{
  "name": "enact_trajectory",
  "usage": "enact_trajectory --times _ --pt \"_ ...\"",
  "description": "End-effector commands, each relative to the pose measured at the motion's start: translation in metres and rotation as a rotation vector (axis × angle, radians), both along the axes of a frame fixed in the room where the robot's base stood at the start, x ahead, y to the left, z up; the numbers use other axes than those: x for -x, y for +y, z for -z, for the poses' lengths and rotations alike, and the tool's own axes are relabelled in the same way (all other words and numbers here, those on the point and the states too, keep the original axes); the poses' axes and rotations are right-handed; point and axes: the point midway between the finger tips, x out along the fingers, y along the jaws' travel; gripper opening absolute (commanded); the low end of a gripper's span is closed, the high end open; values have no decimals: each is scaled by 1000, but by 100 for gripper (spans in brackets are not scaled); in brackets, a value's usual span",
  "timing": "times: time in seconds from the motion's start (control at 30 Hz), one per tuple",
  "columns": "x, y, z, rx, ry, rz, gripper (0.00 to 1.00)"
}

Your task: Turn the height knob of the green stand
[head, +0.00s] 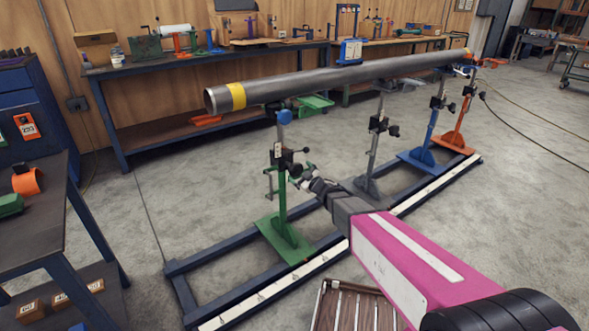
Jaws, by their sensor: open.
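The green stand (283,205) stands on the near end of the floor rail frame, under the near end of the long grey pipe (330,82). A dark height knob (300,151) sticks out to the right of its post, partway up. My gripper (305,180) is just below and right of this knob, close to the post. It is open and looks empty. It is small in view, so I cannot tell whether it touches the knob or the stand.
A grey stand (376,145), a blue stand (428,130) and an orange stand (461,115) stand farther along the rail frame (225,258). A workbench (105,70) runs behind. The floor left of the frame is clear.

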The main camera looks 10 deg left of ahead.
Motion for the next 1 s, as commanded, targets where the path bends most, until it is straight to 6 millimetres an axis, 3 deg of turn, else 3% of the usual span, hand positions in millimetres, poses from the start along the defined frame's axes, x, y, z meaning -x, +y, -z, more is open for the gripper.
enact_trajectory --times 0.1,0.3,0.67,0.8,0.83,1.0 --pt "-18 19 2 0 0 -1 98" --pt "-35 40 1 0 0 0 98" --pt "-38 44 0 0 0 1 98" --pt "-38 44 0 0 0 1 52" --pt "-38 44 0 1 1 1 49" --pt "-38 44 0 -2 2 0 49"
